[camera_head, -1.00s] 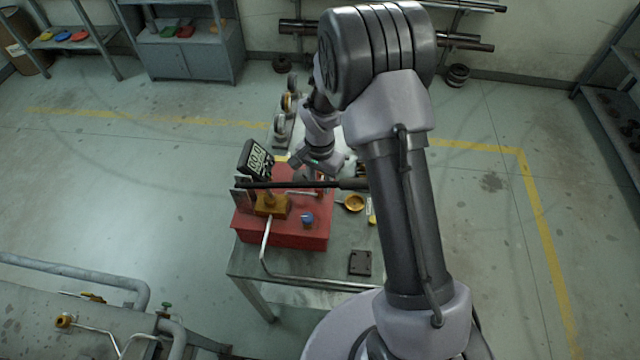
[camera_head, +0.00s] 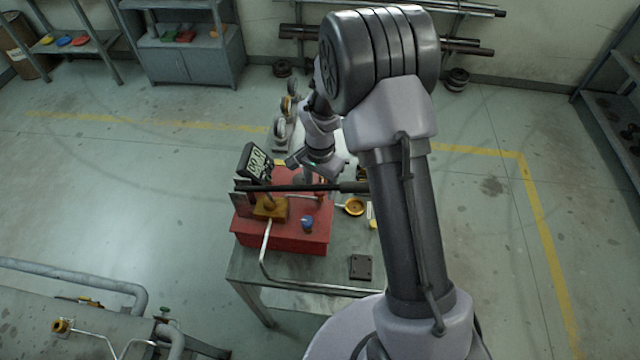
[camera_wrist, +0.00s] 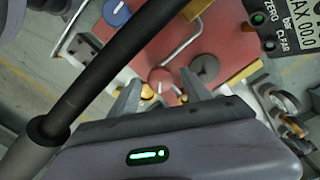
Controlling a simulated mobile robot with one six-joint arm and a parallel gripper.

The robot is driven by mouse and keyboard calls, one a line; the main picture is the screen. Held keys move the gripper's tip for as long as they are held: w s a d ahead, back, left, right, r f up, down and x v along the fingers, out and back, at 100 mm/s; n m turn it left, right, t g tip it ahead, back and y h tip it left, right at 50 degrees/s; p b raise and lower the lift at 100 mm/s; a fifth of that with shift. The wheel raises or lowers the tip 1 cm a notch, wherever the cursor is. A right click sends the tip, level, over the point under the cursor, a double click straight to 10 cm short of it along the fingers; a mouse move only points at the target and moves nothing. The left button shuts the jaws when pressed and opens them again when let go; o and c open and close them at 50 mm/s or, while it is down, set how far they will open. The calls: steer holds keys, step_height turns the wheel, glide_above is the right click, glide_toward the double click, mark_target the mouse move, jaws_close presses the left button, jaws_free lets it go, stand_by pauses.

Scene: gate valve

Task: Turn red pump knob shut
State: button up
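The red pump box (camera_head: 290,238) stands on a grey metal table. In the wrist view, the round red knob (camera_wrist: 160,76) lies between the fingertips of my gripper (camera_wrist: 160,81). The two fingers are open, one on each side of it, with visible gaps. How deep the tips reach around the knob I cannot tell. In the head view, my gripper (camera_head: 312,176) hangs over the back right of the box, and my arm hides part of it. A black lever bar (camera_head: 300,187) crosses above the box. It also passes close to my gripper on the left in the wrist view (camera_wrist: 110,72).
A blue knob (camera_head: 307,222) and a digital gauge (camera_head: 256,162) are on the box; the gauge is at the upper right of the wrist view (camera_wrist: 285,25). A grey round part (camera_wrist: 204,67) sits close to the right finger.

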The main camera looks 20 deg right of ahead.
steer(key=shift+r, duration=0.1)
step_height(320, 180, up, 17)
steer(key=p, duration=0.3)
steer(key=shift+r+p, duration=0.15)
steer(key=shift+p, duration=0.2)
